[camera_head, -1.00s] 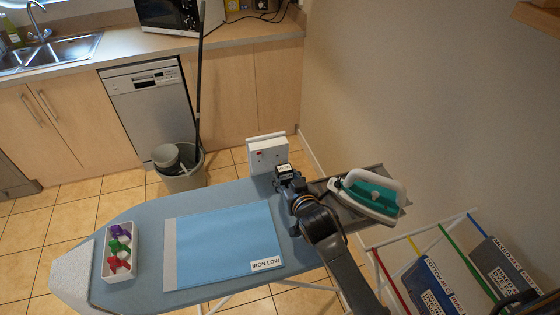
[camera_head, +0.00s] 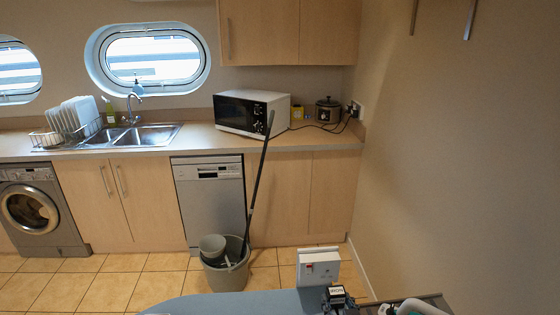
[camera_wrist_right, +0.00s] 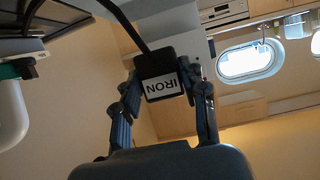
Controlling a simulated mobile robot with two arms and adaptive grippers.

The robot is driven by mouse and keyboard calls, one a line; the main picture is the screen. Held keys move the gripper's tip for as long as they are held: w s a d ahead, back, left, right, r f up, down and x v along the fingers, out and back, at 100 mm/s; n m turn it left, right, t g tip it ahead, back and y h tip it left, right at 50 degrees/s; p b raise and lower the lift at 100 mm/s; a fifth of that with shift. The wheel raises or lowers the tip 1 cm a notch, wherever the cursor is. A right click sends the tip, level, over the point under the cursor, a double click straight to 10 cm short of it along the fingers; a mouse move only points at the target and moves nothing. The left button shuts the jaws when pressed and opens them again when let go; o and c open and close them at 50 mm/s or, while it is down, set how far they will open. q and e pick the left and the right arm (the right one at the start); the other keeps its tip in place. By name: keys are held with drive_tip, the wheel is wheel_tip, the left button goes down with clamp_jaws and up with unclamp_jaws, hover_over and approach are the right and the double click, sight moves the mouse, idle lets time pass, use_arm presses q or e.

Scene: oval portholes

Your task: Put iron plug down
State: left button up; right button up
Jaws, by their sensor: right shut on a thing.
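The iron plug (camera_head: 337,294) is a black block with a white label reading IRON. It shows at the bottom edge of the head view, just in front of a white socket box (camera_head: 318,266) with a red switch. My right gripper (camera_wrist_right: 165,86) is shut on the plug in the wrist view, one finger on each side, and a black cord runs from the plug to the upper left. The iron (camera_head: 418,306) is only partly in view at the bottom right of the head view. My left gripper is not in view.
The ironing board (camera_head: 230,304) shows only its far edge. A grey bucket (camera_head: 227,272) with a mop stands on the tiled floor behind it. A counter with a microwave (camera_head: 252,112) and sink (camera_head: 140,136) runs along the back wall. A plain wall is at right.

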drive_tip(key=s+d+r+b, duration=0.1)
drive_tip(key=s+r+b, duration=0.3)
drive_tip(key=s+r, duration=0.6)
drive_tip(key=shift+s+d, duration=0.35)
drive_tip(key=shift+s, duration=0.4)
drive_tip(key=shift+f, duration=0.15)
